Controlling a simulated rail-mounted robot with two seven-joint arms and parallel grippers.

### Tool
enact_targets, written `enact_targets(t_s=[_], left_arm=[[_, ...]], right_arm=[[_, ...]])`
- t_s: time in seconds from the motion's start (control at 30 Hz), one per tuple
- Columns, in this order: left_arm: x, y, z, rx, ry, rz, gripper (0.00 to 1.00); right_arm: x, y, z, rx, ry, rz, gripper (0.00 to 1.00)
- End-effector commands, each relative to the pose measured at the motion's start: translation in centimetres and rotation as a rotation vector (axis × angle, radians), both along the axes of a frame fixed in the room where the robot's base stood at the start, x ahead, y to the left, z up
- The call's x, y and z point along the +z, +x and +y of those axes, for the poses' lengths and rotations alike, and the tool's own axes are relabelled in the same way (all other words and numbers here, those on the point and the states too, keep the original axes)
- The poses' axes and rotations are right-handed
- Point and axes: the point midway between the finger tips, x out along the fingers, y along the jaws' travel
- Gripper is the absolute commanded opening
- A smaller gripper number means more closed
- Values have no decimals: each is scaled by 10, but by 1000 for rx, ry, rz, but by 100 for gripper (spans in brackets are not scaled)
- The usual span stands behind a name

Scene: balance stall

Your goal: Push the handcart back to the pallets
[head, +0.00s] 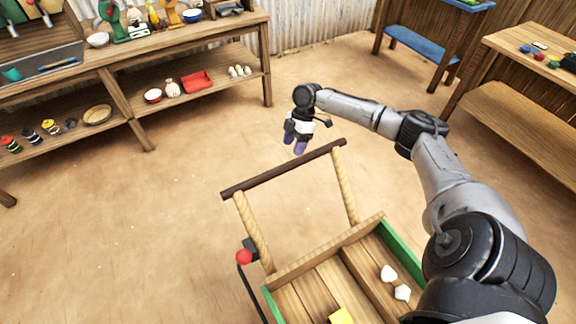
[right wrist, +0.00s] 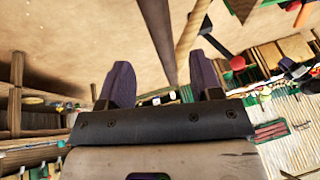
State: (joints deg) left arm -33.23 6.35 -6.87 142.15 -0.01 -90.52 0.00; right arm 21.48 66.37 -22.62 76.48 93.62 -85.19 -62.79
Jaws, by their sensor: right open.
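The handcart (head: 330,259) is a wooden tray with green sides at the bottom of the head view. Two pale posts rise to its dark handle bar (head: 285,168). My right gripper (head: 294,144) is open and empty, pointing down just beyond the bar, with a small gap between them in the picture. In the right wrist view the dark bar (right wrist: 159,35) runs between the two purple fingers; I cannot tell its depth from them. My left gripper is not in view. No pallets can be made out.
White pieces (head: 395,283) and a yellow block (head: 341,315) lie in the cart. A red knob (head: 243,257) is at its left. A long shelf bench (head: 118,95) stands at the back left, a blue-shelved stand (head: 420,45) and wooden table (head: 520,95) at right. Sandy floor between is clear.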

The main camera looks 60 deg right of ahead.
Motion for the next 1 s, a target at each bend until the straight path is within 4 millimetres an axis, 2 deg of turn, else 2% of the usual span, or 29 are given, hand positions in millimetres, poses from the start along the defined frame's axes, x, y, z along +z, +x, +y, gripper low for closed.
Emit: enact_targets(t_s=[0.03,0.1,0.4,0.63,0.97,1.0], left_arm=[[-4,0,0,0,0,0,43],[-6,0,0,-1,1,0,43],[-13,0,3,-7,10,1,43],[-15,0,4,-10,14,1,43],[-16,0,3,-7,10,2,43],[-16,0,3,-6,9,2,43]], right_arm=[[-12,0,5,2,2,3,59],[-23,1,11,1,2,2,59],[-60,2,27,0,1,1,59],[-71,3,33,1,1,2,59],[-72,3,34,1,0,1,59],[-72,3,34,1,0,1,56]])
